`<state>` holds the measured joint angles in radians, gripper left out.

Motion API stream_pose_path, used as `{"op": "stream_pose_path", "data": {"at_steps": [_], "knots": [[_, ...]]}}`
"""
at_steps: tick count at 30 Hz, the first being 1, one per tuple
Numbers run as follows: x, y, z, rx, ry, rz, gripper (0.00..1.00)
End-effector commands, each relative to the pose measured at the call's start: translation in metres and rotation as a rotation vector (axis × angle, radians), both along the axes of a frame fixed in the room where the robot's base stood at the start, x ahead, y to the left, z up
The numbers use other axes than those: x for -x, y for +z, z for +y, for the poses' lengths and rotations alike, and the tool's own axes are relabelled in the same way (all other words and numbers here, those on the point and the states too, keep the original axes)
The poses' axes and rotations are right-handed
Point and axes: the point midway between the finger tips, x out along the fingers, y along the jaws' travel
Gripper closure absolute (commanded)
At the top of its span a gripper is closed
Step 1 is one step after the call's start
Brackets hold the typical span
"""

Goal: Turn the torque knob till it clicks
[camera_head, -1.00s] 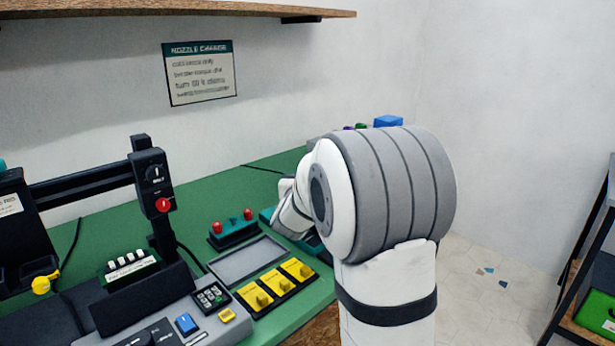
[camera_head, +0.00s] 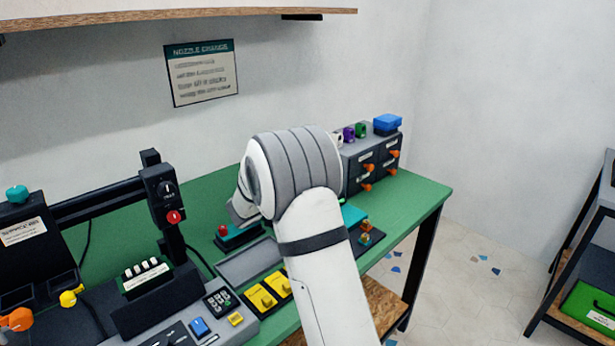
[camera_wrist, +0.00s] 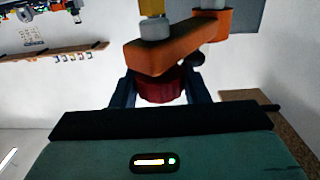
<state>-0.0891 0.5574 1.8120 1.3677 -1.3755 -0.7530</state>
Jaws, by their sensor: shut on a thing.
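In the wrist view, a dark red ridged knob (camera_wrist: 160,87) sits between the two dark blue fingers of my gripper (camera_wrist: 160,98). The fingers press on its left and right sides. An orange arm-shaped part (camera_wrist: 155,50) with grey round caps lies across the knob's upper side and hides part of it. Whether the knob has turned cannot be told.
A black printer head (camera_head: 163,192), a yellow-keyed panel (camera_head: 268,291) and a grey tray (camera_head: 236,271) are left of my arm. Orange-knobbed drawers (camera_head: 360,170) stand behind on the right. The green bench top (camera_head: 412,195) is partly free there.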

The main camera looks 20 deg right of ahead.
Motion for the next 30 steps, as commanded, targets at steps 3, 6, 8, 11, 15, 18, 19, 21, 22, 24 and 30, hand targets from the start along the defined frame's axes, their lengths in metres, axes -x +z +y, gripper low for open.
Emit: {"op": "stream_pose_path", "data": {"at_steps": [3, 6, 8, 11, 15, 18, 19, 21, 22, 24, 30], "knots": [[0.0006, 0.0026, -0.0029, 0.003, -0.019, -0.003, 0.81], [0.0007, 0.0025, -0.0029, 0.004, -0.023, -0.004, 0.81], [0.0007, 0.0024, -0.0029, 0.004, -0.023, -0.004, 0.81], [0.0007, 0.0023, -0.0031, 0.003, -0.023, -0.004, 0.81], [0.0007, 0.0024, -0.0031, 0.003, -0.022, -0.004, 0.58], [0.0006, 0.0021, -0.0025, 0.003, -0.021, -0.004, 0.5], [0.0006, 0.0019, -0.0023, 0.002, -0.02, -0.004, 0.47], [0.0004, 0.0015, -0.0017, 0.002, -0.019, -0.003, 0.42], [0.0004, 0.0014, -0.0014, 0.002, -0.019, -0.003, 0.39], [0.0003, 0.001, -0.0011, 0.002, -0.018, -0.002, 0.38], [0.0005, 0.0005, 0.001, 0.001, -0.016, -0.001, 0.38]]}}
